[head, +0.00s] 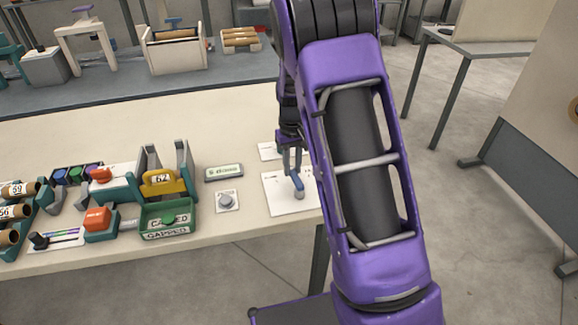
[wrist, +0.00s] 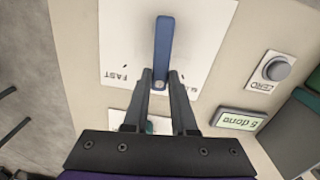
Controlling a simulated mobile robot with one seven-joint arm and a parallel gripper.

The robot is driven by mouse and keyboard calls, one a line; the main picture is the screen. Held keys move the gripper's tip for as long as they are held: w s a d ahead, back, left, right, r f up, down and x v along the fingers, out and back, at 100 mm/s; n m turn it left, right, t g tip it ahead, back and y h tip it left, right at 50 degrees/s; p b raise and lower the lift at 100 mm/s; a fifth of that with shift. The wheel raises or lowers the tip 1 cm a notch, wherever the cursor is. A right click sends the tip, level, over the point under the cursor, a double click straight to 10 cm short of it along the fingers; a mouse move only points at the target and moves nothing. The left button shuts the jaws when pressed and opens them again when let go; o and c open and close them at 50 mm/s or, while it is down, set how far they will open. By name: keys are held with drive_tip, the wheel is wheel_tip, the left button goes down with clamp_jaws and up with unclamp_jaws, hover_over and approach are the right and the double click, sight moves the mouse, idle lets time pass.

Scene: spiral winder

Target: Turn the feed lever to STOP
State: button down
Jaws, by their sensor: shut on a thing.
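The feed lever (head: 297,184) is a blue bar on a white plate (head: 276,203) near the table's front right. In the wrist view the lever (wrist: 164,45) runs almost straight up the picture from between my fingertips. The plate (wrist: 117,30) carries an upside-down FAST mark left of the lever; a mark on the right is partly hidden by a finger. My gripper (wrist: 160,84) is shut on the lever's near end, with a finger on each side. In the head view my gripper (head: 292,160) comes down from above, partly behind my arm. I cannot read a STOP mark.
A grey ZERO button (wrist: 278,69) and a small green display (wrist: 239,121) stand right of the lever in the wrist view. In the head view a green tray (head: 167,235) and a teal machine with a yellow part (head: 158,183) stand left. Bare table lies behind.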

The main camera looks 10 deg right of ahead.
sight(294, 170)
drive_tip(key=shift+d+m, duration=0.25)
drive_tip(key=shift+m, duration=0.25)
drive_tip(key=c, duration=0.7)
unclamp_jaws()
drive_tip(key=shift+r, duration=0.1)
wheel_tip(294, 170, up, 17)
drive_tip(key=shift+r+p, duration=0.15)
drive_tip(key=shift+p, duration=0.6)
